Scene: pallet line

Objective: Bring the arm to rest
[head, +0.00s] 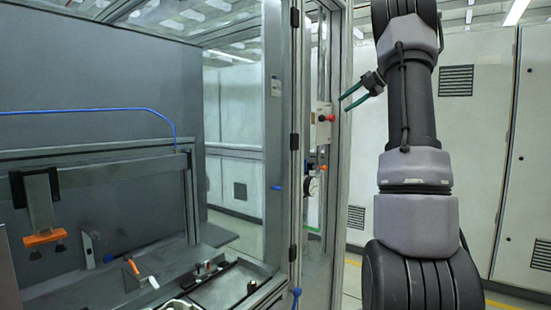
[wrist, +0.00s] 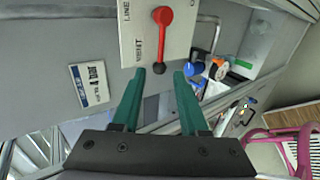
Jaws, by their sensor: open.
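My gripper (head: 344,103) is at the end of my raised arm, to the right of the machine enclosure's corner post. Its green fingers point left in the head view. In the wrist view my gripper (wrist: 159,73) is open, with nothing between its two fingers. Beyond the fingertips is a red lever (wrist: 164,36) on a white plate (wrist: 133,35) marked LINE and VENT. The lever looks upright in that view, with its round knob at the top. I cannot tell the exact gap between fingertips and plate.
White cabinets (head: 500,150) stand behind my arm. A pink chair (wrist: 283,140) shows at lower right in the wrist view.

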